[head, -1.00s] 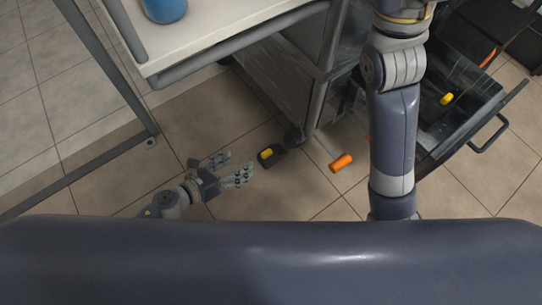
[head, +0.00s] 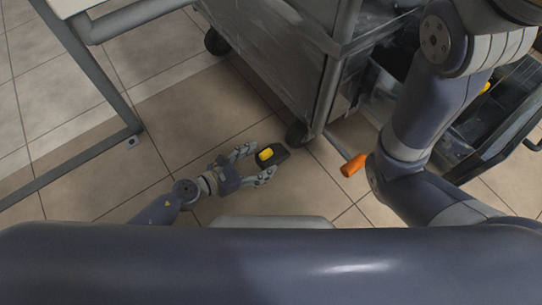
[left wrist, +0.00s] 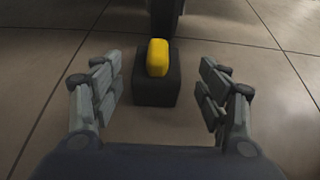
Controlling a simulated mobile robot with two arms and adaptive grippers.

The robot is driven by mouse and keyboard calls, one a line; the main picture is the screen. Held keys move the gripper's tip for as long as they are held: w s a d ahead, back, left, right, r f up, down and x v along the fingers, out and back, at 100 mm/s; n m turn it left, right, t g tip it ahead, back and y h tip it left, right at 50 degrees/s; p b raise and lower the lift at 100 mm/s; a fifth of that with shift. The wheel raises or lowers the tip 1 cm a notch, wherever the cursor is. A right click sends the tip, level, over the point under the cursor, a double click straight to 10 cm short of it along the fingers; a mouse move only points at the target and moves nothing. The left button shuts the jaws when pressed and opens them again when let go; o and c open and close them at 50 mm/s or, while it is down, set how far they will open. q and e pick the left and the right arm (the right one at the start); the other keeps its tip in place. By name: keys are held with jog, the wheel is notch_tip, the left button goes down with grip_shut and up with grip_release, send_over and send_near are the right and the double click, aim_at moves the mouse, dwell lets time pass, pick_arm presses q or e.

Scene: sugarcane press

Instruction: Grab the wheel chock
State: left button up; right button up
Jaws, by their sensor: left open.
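The wheel chock (head: 280,158) is a black block with a yellow handle (head: 266,154) on top, lying on the tiled floor by the cart's caster. It also shows ahead in the left wrist view (left wrist: 156,90), upright, with the caster just behind it. My left gripper (head: 258,162) is open and low over the floor, its fingers either side of the chock's near end. In the left wrist view the left gripper (left wrist: 160,95) has clear gaps between both fingers and the block. My right gripper is not in view.
The grey cart (head: 285,60) stands just behind the chock on caster wheels (head: 297,133). An orange handle (head: 353,165) on a bar sticks out to the right. A table leg (head: 95,75) stands at the left. Floor left of the chock is clear.

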aim_at(271, 155)
pick_arm(q)
jog(key=b+x, duration=0.1)
jog(key=x, duration=0.3)
jog(key=shift+w+f+b, duration=0.15)
jog(key=shift+w+b, duration=0.1)
jog(key=shift+b, duration=0.1)
jog(key=shift+w+d+f, duration=0.15)
jog(key=shift+w+d, duration=0.15)
jog(key=shift+d, duration=0.15)
jog(key=c, duration=1.4)
